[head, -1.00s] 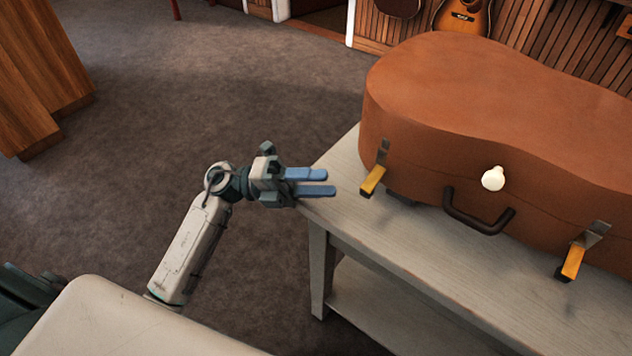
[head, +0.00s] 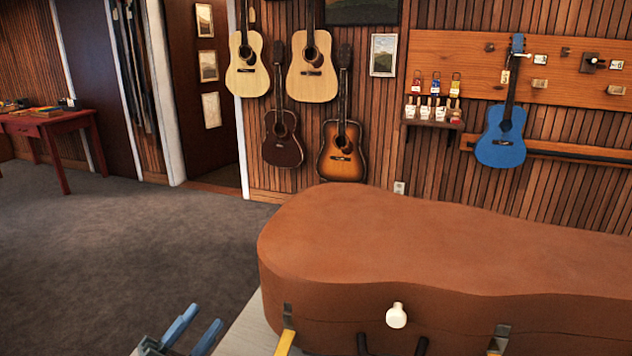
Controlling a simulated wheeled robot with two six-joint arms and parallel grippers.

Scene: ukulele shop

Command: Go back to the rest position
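My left gripper (head: 203,318) shows at the bottom edge of the head view, left of the guitar case. Its two blue fingers point up and to the right with a gap between them, and nothing shows between them. The rest of that arm is cut off by the frame. My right gripper is not in view. The brown guitar case (head: 440,245) lies shut on a pale table (head: 248,332). A white knob (head: 396,315), a dark handle (head: 420,346) and a yellow latch (head: 285,342) show on its front. The gripper is apart from the case.
Several guitars hang on the slatted wall, among them a sunburst one (head: 341,152). A blue ukulele (head: 500,140) hangs from a wooden board (head: 470,65). A red table (head: 50,125) stands far left. The carpet (head: 130,245) between is clear.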

